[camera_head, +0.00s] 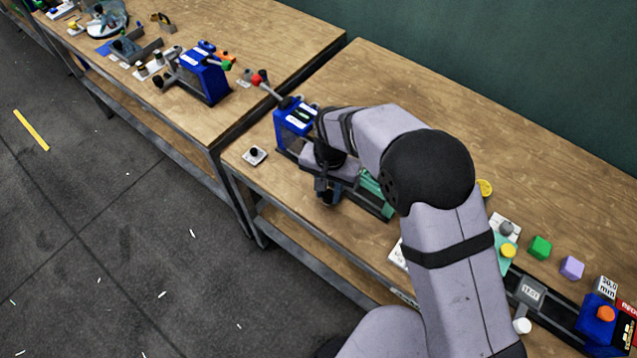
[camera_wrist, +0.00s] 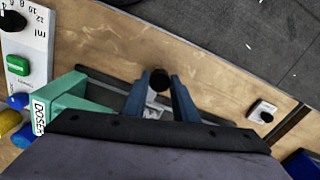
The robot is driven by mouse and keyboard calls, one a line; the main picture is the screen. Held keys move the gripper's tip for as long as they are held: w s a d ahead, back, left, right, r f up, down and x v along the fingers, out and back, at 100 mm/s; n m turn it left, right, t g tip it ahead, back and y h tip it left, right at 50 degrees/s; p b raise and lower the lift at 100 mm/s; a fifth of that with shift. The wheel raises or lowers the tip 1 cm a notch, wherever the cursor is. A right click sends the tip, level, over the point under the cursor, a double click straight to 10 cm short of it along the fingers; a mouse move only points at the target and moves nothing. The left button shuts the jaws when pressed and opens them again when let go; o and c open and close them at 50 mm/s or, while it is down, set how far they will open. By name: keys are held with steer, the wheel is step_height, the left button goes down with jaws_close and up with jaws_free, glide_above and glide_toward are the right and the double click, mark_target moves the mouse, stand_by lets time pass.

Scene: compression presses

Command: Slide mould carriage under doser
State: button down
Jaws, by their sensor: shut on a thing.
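My gripper (camera_head: 328,190) is over the dark rail (camera_head: 385,211), between the blue press (camera_head: 293,120) and the green doser (camera_head: 370,184). In the wrist view, my gripper (camera_wrist: 159,90) has its two fingers on either side of a black knob (camera_wrist: 159,79) and is shut on it. The knob appears to be the mould carriage's handle. The carriage body is mostly hidden behind the fingers and wrist; only a small pale part shows. The green doser (camera_wrist: 80,105), labelled DOSER, stands to the left in the wrist view, apart from the fingers.
A small white plate with a black button (camera_head: 255,155) sits near the table's left end. The press lever's red knob (camera_head: 257,79) sticks out to the left. Green (camera_head: 540,246) and lilac (camera_head: 572,267) blocks stand at right. A white ml panel (camera_wrist: 24,50) is beyond the doser.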

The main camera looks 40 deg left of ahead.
steer(key=d, duration=0.8)
steer(key=shift+d+r, duration=0.1)
steer(key=shift+d, duration=0.15)
steer(key=c, duration=1.4)
jaws_free()
steer(key=shift+d, duration=0.15)
steer(key=shift+c, duration=0.2)
step_height(320, 180, up, 7)
steer(key=b, duration=0.1)
steer(key=shift+r+n, duration=0.1)
steer(key=shift+n, duration=0.2)
